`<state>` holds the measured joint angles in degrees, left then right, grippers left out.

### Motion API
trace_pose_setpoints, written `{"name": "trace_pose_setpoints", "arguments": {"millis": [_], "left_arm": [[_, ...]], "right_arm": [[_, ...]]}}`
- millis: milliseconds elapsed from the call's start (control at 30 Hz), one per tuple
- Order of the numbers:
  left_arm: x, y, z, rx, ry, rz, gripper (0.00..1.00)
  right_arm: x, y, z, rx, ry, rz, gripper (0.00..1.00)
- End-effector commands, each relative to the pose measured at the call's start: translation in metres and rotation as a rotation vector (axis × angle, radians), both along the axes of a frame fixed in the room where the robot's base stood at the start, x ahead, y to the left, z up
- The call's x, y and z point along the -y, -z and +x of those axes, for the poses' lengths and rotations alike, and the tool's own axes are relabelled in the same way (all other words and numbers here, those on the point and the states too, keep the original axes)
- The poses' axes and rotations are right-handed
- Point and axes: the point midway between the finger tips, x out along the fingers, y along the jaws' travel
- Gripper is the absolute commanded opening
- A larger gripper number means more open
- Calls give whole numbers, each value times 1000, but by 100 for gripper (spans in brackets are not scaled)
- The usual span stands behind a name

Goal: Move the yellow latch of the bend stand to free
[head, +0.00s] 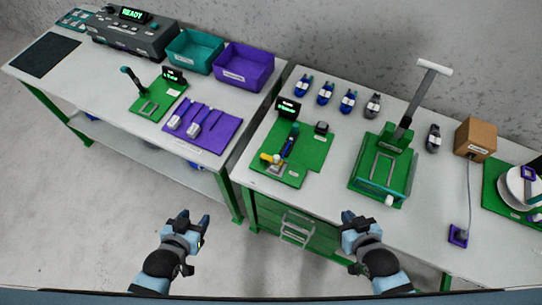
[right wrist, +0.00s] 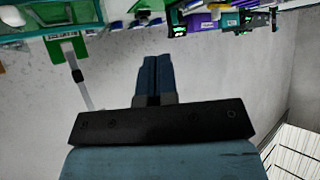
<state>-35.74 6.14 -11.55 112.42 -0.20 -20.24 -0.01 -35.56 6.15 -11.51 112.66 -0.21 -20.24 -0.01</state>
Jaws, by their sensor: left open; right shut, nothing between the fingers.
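The bend stand appears to be the green board (head: 308,150) on the right-hand table in the head view, with a small display (head: 288,108) at its back. A yellow part, which looks like the latch (head: 266,157), sits near its front left, beside a grey block (head: 275,169) and a blue-and-black piece (head: 289,143). The latch is too small to read its setting. My left gripper (head: 194,217) is open and empty, in front of the tables and lower left of the board. My right gripper (head: 357,216) is shut and empty, lower right of the board; its closed fingers (right wrist: 150,78) show in the right wrist view.
A green press with a tall lever (head: 405,120) stands right of the board. Several blue and grey clips (head: 326,94) line the table's back. A cardboard box (head: 475,139) and a white spool (head: 522,186) are farther right. A purple tray (head: 244,69) stands on the left table.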

Motion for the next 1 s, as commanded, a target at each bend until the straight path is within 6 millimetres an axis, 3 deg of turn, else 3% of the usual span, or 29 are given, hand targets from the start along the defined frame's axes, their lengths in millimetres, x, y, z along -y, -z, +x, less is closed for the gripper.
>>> {"name": "trace_pose_setpoints", "arguments": {"millis": [433,533,633,667,767,900,1000], "left_arm": [[0,0,0,0,0,0,51],[0,2,0,1,0,0,51],[0,12,1,3,0,-1,51],[0,17,1,3,0,-2,51],[2,37,1,4,3,-5,51],[5,70,2,-2,12,-7,51],[7,92,4,-8,16,-9,51]], "right_arm": [[0,2,-1,-5,-1,-1,0],[-2,5,-2,-3,-16,-12,21],[-13,4,15,52,-108,-93,44],[-20,3,23,81,-157,-136,48],[-46,-1,54,221,-376,-362,48],[-86,-11,89,485,-726,-801,48],[-106,-12,103,677,-944,-1150,48]]}}
